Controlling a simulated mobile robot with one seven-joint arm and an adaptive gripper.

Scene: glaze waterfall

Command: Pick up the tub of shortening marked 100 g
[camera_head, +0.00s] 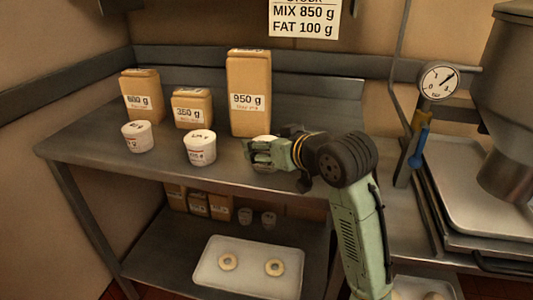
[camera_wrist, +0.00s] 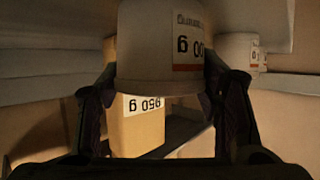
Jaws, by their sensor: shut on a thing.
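My gripper (camera_head: 262,153) is at the upper shelf in the head view, shut on a white tub (camera_wrist: 160,45). In the wrist view the tub sits between both fingers, and its label appears upside down. The label ends in "00 g"; its first digit is hidden beside a finger. In the head view only a little of this tub's pale top (camera_head: 264,139) shows above the fingers. I cannot tell whether it touches the shelf. Two other white tubs, a middle one (camera_head: 200,150) and a left one (camera_head: 137,138), stand to the left; their marks are too small to read.
A tall bag marked 950 g (camera_head: 249,95) stands behind my gripper. A bag marked 350 g (camera_head: 191,108) and another bag (camera_head: 141,95) stand further left. A tray (camera_head: 248,283) with two rings lies below. A gauge (camera_head: 438,81) and blue-handled valve (camera_head: 418,147) are at right.

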